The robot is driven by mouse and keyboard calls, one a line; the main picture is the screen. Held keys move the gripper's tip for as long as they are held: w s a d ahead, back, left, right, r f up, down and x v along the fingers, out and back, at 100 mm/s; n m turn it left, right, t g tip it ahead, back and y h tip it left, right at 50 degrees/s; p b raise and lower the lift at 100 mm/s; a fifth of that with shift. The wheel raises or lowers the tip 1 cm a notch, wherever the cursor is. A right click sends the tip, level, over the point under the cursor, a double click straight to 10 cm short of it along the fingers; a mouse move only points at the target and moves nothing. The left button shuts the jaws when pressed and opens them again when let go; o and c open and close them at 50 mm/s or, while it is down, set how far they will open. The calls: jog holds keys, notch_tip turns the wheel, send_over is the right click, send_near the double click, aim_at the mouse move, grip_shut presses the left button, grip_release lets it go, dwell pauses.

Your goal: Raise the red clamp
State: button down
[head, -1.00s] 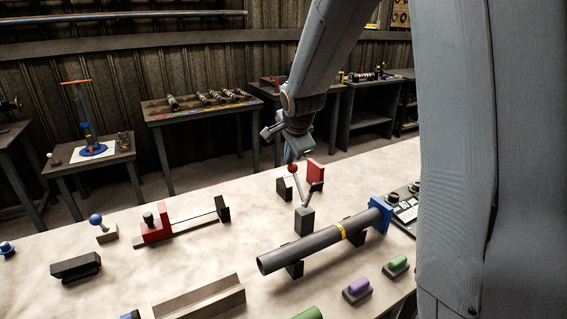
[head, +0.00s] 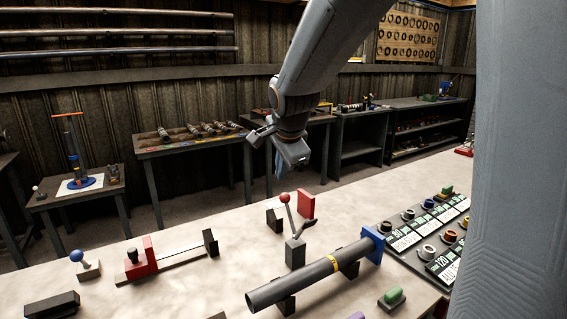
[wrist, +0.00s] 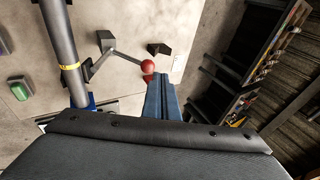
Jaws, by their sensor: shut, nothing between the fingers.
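The red clamp shows as a lever with a red ball knob (head: 284,198), rising from a dark grey block (head: 295,252) on the bench. The lever leans up and to the left in the head view. In the wrist view the red knob (wrist: 148,67) lies just beyond the fingertips, with its grey rod running left. My gripper (head: 279,172) is shut and empty above the knob, with a gap in the head view. In the wrist view the blue fingers (wrist: 160,80) are together. Whether they touch the knob is unclear there.
A dark tube (head: 305,282) with a yellow band lies in supports in front of the clamp. A red block (head: 306,205) stands behind it. A red and black fixture (head: 140,260) sits to the left. Label panels (head: 405,240) stand at right. Bare bench lies between.

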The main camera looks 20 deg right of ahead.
jog(key=v, duration=0.5)
jog(key=t, duration=0.2)
send_near(282, 197)
jog(key=shift+y, duration=0.3)
jog(key=w+f+b, duration=0.1)
jog(key=w+d+f+b, duration=0.1)
jog(key=w+f+b, duration=0.1)
jog(key=f, duration=0.1)
jog(key=shift+w+d+b, duration=0.3)
jog(key=shift+w+b, duration=0.05)
jog(key=shift+b, duration=0.05)
jog(key=shift+w+f, duration=0.2)
jog(key=shift+w+a+f+p, duration=0.15)
jog(key=shift+w+p, duration=0.1)
jog(key=shift+w, duration=0.4)
jog(key=shift+w+a+f+p, duration=0.15)
jog(key=shift+w+f+p, duration=0.1)
jog(key=shift+w, duration=0.4)
jog(key=shift+r, duration=0.15)
